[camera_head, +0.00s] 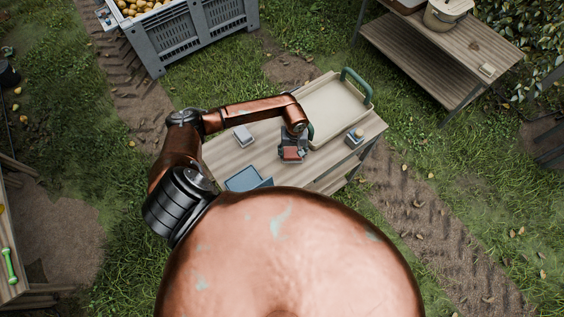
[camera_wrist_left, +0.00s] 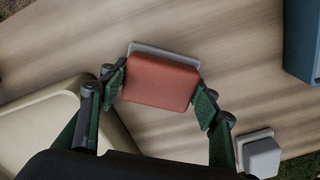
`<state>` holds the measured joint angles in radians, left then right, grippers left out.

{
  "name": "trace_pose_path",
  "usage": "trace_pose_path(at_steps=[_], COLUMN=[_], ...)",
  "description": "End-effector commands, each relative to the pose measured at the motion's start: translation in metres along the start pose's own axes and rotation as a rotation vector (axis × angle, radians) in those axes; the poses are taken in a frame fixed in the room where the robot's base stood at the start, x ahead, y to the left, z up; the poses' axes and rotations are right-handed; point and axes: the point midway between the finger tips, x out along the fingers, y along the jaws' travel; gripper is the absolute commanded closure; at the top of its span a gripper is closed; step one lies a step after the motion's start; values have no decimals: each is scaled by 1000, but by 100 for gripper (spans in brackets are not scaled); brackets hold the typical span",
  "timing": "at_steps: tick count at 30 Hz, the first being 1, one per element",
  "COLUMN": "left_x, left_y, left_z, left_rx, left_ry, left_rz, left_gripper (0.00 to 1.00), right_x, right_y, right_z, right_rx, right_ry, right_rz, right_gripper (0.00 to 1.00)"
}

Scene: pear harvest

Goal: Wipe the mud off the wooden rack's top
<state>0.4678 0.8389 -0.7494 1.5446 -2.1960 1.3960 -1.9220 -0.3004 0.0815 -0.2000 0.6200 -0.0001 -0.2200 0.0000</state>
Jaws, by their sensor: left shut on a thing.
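The wooden rack's top (camera_head: 222,152) lies in front of me in the head view; its pale striped planks (camera_wrist_left: 255,85) fill most of the left wrist view. My left gripper (camera_head: 293,146) is over the middle of the top, shut on a red-brown block (camera_wrist_left: 160,82) with a grey layer at its far edge. The block sits between both fingers; I cannot tell whether its underside touches the wood. No distinct mud patch is clear on the visible planks. My right gripper is not in view.
On the rack top are a beige tray (camera_head: 348,120) with green handles, a blue bin (camera_head: 246,179), a grey block (camera_head: 243,135) and a small dark-and-grey item (camera_head: 355,137). A grey crate (camera_head: 195,42) and another wooden table (camera_head: 470,52) stand beyond on grass.

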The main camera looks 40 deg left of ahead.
Motion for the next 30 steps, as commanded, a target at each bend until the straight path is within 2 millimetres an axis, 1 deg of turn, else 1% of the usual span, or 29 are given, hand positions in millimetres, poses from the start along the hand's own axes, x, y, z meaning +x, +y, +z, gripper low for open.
trace_pose_path(at_steps=[1, 3, 5, 9, 15, 21, 25, 30], left_x=[1, -6, -24, -35, -53, -71, -78, -82], left_y=[1, 0, 0, 0, 0, -3, -3, -4], left_z=[-1, -1, -2, 0, 0, 0, 0, 0], left_rx=[-2, -4, -1, -1, -4, -7, -9, -9], left_ry=[1, 1, 5, 2, 2, 1, 1, 1], left_rz=[0, -1, 2, 0, 0, 0, 0, 0], left_gripper=[69, 69, 69, 69, 69, 69, 69, 69], right_x=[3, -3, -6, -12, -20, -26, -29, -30], right_y=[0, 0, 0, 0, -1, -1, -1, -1], right_z=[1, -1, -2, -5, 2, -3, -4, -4], right_rx=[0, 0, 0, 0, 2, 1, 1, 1], right_ry=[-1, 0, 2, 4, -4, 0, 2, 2], right_rz=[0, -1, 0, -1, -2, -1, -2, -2], right_gripper=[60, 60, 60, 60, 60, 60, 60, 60])
